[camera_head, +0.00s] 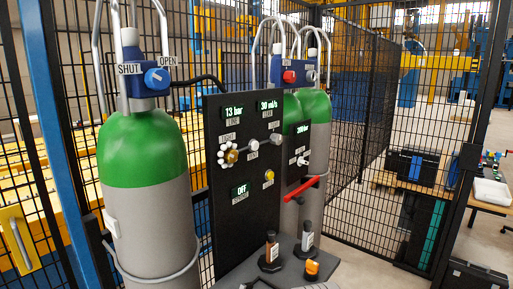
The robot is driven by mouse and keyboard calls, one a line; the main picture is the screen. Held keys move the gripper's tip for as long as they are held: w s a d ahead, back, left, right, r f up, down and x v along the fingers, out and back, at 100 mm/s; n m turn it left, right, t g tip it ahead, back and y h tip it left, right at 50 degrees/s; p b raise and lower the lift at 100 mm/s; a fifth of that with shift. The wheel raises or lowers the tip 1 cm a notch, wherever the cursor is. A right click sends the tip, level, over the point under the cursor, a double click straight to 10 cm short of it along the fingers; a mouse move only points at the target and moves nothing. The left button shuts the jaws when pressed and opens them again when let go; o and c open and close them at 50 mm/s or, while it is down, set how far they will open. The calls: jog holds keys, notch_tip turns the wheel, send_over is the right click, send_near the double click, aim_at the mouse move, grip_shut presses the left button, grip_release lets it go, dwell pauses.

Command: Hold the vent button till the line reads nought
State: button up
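A dark upright panel (242,215) stands between two gas cylinders. Its upper left display, labelled as the line (233,112), reads 13 bar in green. A round yellow button (269,175) sits low on the panel's right side; the small label under it is too small to read, so I cannot tell for sure that it is the vent button. No hand or gripper is on it. My gripper is not in view.
A green-shouldered grey cylinder (150,215) with a blue SHUT/OPEN valve (157,78) stands left. A red lever (302,189) sticks out right of the panel. Dark bottles (307,238) and an orange item (312,267) stand on a low grey surface. Black mesh fencing (345,120) runs behind.

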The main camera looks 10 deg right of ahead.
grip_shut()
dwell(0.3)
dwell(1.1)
